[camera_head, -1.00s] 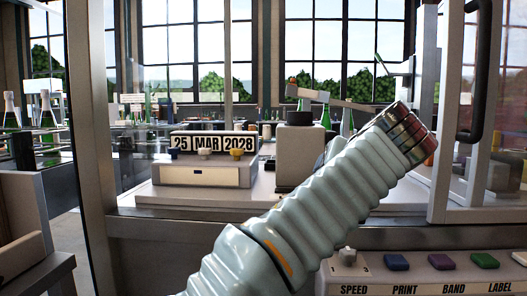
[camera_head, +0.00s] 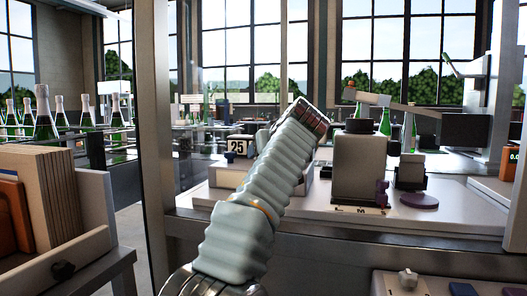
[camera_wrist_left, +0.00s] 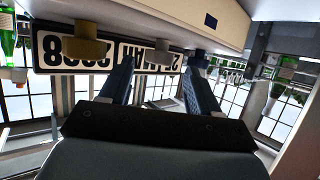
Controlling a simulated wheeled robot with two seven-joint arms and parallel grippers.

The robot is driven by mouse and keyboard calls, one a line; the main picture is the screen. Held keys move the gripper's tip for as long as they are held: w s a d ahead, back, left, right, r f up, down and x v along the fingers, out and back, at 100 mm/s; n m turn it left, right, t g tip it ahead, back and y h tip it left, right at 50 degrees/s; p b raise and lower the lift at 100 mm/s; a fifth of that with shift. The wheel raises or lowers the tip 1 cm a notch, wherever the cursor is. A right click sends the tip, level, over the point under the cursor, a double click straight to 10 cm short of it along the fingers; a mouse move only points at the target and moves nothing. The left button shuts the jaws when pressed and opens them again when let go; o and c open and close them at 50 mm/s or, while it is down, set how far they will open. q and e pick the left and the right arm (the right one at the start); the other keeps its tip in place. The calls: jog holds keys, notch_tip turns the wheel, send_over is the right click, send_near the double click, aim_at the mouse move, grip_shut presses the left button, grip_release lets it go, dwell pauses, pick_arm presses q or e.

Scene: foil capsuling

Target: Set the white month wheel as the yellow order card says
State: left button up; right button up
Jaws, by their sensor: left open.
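The date stamper shows upside down in the left wrist view, its date plates (camera_wrist_left: 78,53) reading 25 MAR 2028. A gold knob (camera_wrist_left: 88,48) sits at the year plate and a blue knob (camera_wrist_left: 198,61) at the day plate. A pale month wheel (camera_wrist_left: 142,43) sits between them, only partly clear. My left gripper (camera_wrist_left: 158,75) is open, one finger on each side of the month plate in the picture; I cannot tell contact. In the head view my left arm hides most of the stamper, leaving the 25 plate (camera_head: 237,145) in view. I see no yellow order card.
A grey block (camera_head: 359,165) and a purple disc (camera_head: 419,200) stand right of the stamper on the bench. A box of boards (camera_head: 60,200) is at the left. Bottles (camera_head: 43,125) stand behind. A post (camera_head: 152,130) rises left of the bench.

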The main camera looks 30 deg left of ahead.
pick_arm(q)
jog(key=shift+x, duration=1.1)
